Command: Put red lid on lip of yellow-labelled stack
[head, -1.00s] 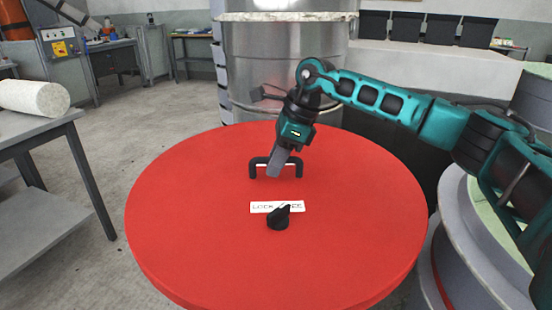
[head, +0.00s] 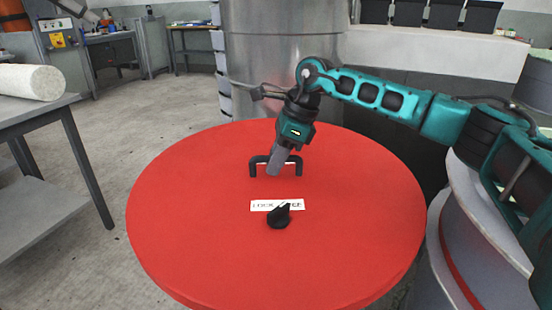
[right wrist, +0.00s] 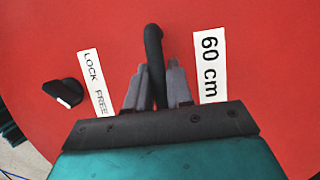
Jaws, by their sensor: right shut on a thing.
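The red lid (head: 200,220) is a wide round disc that fills the middle of the head view. It has a black bar handle, a black pointed knob (head: 279,216) and a white "LOCK FREE" label (head: 262,205). My right gripper (head: 275,170) is shut on the lid's handle (right wrist: 153,45), which passes between its fingers in the right wrist view. That view also shows a white "60 cm" label (right wrist: 210,65) on the lid. What lies under the lid is hidden. No yellow label shows in either view. My left gripper is not in view.
A large metal cylinder (head: 285,65) stands behind the lid. A grey drum with a red band (head: 465,260) stands close at the right, partly cut off. A grey table (head: 50,110) with a white roll (head: 30,82) is at the left. The floor between is clear.

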